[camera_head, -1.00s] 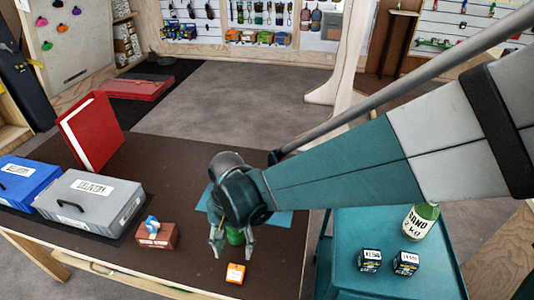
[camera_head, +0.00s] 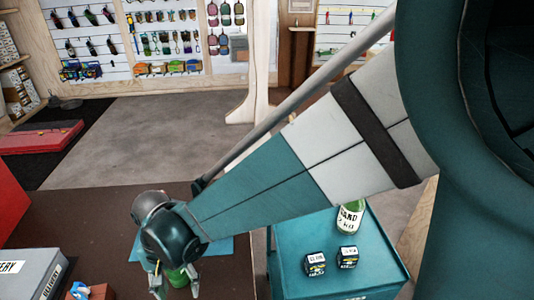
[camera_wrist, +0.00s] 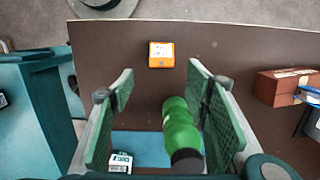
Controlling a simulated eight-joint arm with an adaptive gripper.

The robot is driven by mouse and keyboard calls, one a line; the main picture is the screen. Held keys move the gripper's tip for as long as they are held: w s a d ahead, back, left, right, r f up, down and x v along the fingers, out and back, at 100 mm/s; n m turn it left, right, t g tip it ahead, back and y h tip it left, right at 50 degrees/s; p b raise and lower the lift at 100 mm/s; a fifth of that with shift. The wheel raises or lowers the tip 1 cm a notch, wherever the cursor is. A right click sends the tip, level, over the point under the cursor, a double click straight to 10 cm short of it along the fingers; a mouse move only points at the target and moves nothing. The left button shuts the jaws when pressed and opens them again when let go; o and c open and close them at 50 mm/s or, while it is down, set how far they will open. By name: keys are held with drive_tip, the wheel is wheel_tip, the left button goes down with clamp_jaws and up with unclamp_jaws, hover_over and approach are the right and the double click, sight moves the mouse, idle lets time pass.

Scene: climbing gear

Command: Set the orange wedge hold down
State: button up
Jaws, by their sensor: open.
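An orange block (camera_wrist: 161,55) with a white label lies on the brown table, ahead of my fingertips in the wrist view. It is the only orange piece I see on the table, and I cannot tell a wedge shape. It is outside the head view now. My gripper (camera_wrist: 158,85) is open, its two green-padded fingers apart, with nothing clamped. It also shows in the head view (camera_head: 176,288), low over the table. A green bottle (camera_wrist: 180,128) with a dark cap shows between the fingers, nearer the right one; contact is unclear.
A teal mat (camera_wrist: 148,145) lies under the gripper, with a small white-labelled box (camera_wrist: 120,162). A red-brown box (camera_wrist: 285,86) stands to the right in the wrist view. Table around the orange block is clear.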

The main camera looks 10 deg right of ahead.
drive_tip(key=w+d+r+t+y, duration=0.1)
drive_tip(key=w+d+r+t, duration=0.15)
drive_tip(key=d+r, duration=0.55)
drive_tip(key=w+d+r+t+y, duration=0.1)
drive_tip(key=w+d+r, duration=0.25)
drive_tip(key=d, duration=0.85)
drive_tip(key=s+d+r+t+h, duration=0.1)
drive_tip(key=s+d+r+t, duration=0.1)
drive_tip(key=d, duration=0.8)
drive_tip(key=s+d+r+t+h, duration=0.1)
drive_tip(key=s+d+r+t, duration=0.1)
drive_tip(key=d, duration=0.9)
wheel_tip(320, 180, up, 2)
drive_tip(key=shift+d+r+t, duration=0.2)
drive_tip(key=shift+d+t, duration=0.1)
drive_tip(key=shift+t, duration=0.15)
